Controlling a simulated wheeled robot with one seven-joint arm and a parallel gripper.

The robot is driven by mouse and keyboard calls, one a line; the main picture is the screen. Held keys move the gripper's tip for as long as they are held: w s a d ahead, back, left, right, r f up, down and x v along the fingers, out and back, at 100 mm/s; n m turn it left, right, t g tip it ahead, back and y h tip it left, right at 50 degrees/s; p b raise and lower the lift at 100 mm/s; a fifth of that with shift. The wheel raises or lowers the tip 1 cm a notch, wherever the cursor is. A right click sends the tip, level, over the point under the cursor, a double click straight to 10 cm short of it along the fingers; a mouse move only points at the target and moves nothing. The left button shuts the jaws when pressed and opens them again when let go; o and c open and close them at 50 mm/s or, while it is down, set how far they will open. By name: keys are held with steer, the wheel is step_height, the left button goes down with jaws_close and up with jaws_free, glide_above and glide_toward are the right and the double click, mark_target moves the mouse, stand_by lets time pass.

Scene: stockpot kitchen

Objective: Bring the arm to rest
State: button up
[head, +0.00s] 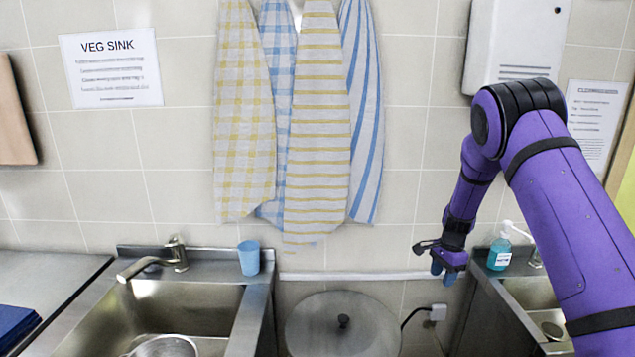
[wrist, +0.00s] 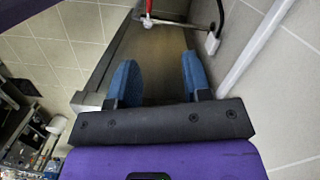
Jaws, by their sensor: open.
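My purple arm comes in from the right side of the head view and bends down at the elbow. My gripper (head: 446,274) hangs in front of the tiled wall, left of the soap bottle and above the floor gap right of the round lid. In the wrist view my gripper (wrist: 155,82) shows two blue finger pads set apart, with nothing between them. It is open and empty.
A veg sink (head: 185,296) with a tap and a blue cup (head: 248,258) stands left. A round lid (head: 343,322) sits low in the middle. A soap bottle (head: 499,252) stands beside the right sink. Towels (head: 318,130) hang on the wall.

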steer(key=s+a+r+n+t, duration=0.15)
steer(key=s+r, duration=0.35)
steer(key=r, duration=0.5)
steer(key=s+a+r+n, duration=0.1)
steer(key=s+r+n, duration=0.3)
steer(key=r, duration=0.5)
steer(key=s+a+r+n+t, duration=0.1)
steer(key=s+a+r, duration=0.1)
steer(key=s+r, duration=0.65)
steer(key=s+r+n+t, duration=0.1)
steer(key=s+r+n, duration=0.3)
steer(key=s, duration=0.9)
steer(key=s+a+r+n+t+h, duration=0.1)
steer(key=s+r+n, duration=0.3)
steer(key=s, duration=0.8)
steer(key=shift+s+a+r+t, duration=0.2)
steer(key=shift+s+r+t, duration=0.2)
steer(key=shift+t, duration=0.15)
